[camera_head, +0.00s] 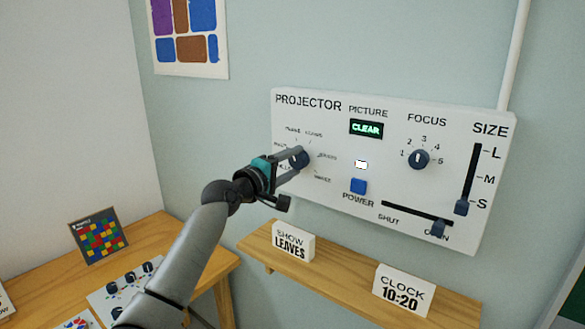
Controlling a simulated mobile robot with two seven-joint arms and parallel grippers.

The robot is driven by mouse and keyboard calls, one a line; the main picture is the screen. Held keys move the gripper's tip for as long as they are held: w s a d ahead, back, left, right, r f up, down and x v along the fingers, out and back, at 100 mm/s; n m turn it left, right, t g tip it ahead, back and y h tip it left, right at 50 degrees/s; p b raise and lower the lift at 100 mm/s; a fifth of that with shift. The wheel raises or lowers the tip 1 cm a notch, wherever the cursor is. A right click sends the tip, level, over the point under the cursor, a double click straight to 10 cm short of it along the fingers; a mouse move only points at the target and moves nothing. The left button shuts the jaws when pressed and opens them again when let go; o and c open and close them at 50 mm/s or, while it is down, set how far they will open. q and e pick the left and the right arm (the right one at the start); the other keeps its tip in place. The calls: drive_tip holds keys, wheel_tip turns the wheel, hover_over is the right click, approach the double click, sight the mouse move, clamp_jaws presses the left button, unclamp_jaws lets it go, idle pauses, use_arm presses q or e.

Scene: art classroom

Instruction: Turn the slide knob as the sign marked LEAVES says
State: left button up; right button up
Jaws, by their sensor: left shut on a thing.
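The white PROJECTOR panel (345,205) is on the wall. Its slide knob (304,160) is a dark blue dial at the left, ringed by small word labels that are hard to read. My left gripper (296,157) is shut on this knob and partly hides it and some labels. The knob's exact pointing direction cannot be told. The sign reading SHOW LEAVES (290,240) stands on the wooden shelf below. My right gripper is not in view.
The panel also has a lit PICTURE display reading CLEAR (366,128), a FOCUS knob (419,159), a blue POWER button (358,186), a SIZE slider (461,207) near S and a shutter slider (438,229) near OPEN. A CLOCK 10:20 sign (402,290) shares the shelf (340,283).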

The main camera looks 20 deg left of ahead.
use_arm(q)
drive_tip(key=m+b, duration=0.2)
drive_tip(key=m, duration=0.3)
drive_tip(key=shift+f+m, duration=0.1)
drive_tip(key=shift+m, duration=0.2)
drive_tip(key=shift+m+b, duration=0.6)
drive_tip(key=shift+m, duration=1.7)
drive_tip(key=o, duration=1.4)
drive_tip(key=b+v, duration=0.1)
drive_tip(key=v, duration=1.4)
drive_tip(key=shift+s+a, duration=0.1)
